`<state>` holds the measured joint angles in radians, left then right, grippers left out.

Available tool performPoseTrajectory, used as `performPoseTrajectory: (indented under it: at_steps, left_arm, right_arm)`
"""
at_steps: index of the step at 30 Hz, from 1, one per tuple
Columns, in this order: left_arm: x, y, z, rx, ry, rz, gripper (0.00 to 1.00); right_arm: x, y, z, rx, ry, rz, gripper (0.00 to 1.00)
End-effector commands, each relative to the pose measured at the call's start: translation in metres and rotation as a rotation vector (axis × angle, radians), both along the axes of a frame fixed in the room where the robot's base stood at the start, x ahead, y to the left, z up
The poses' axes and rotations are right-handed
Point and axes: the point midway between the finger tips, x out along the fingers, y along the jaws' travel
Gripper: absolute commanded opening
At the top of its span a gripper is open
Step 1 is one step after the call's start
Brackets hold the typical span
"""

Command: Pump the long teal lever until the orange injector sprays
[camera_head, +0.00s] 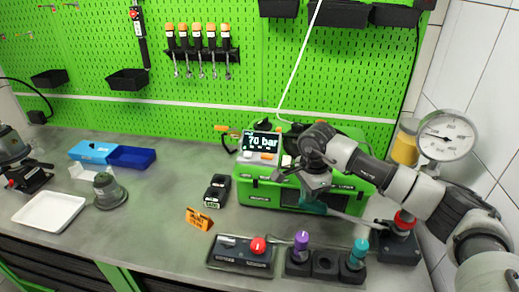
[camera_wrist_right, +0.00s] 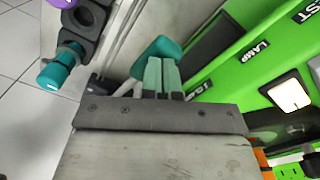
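The long lever (camera_head: 346,216) runs left from the hand pump (camera_head: 398,243) at the right, in front of the green case. Its teal grip (camera_head: 312,207) is at the left end and also shows in the wrist view (camera_wrist_right: 160,47). My right gripper (camera_head: 312,190) is at this grip. In the wrist view its pale green fingers (camera_wrist_right: 160,76) are together, with their tips against the grip; I see no part of it between them. An orange piece (camera_head: 222,128) sits left of the display; I cannot tell if it is the injector. I see no spray. My left gripper (camera_head: 22,165) is perhaps the dark shape at the left edge, unclear.
The display (camera_head: 262,141) reads 70 bar. A round gauge (camera_head: 446,135) stands above the pump. A box with a red button (camera_head: 241,256) and holders with purple (camera_head: 302,240) and teal (camera_head: 361,246) knobs stand along the front edge.

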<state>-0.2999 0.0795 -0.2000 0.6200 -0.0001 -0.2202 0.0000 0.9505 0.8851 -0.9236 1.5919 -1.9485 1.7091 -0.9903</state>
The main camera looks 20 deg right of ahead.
Motion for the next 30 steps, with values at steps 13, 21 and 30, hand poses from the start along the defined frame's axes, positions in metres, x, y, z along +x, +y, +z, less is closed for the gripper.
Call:
performPoseTrajectory:
  at_steps: [13, 21, 30]
  left_arm:
    - [0.000, 0.000, -0.024, 0.000, 0.000, 0.000, 0.61]
    - [0.000, 0.000, -0.036, 0.000, 0.000, 0.000, 0.61]
    - [0.000, 0.000, -0.049, 0.000, 0.000, 0.000, 0.61]
  right_arm:
    - [0.001, 0.002, -0.029, -0.002, 0.003, -0.001, 0.00]
    - [0.002, 0.004, -0.044, -0.002, 0.003, -0.001, 0.00]
    - [0.003, 0.005, -0.060, -0.003, 0.004, -0.001, 0.00]
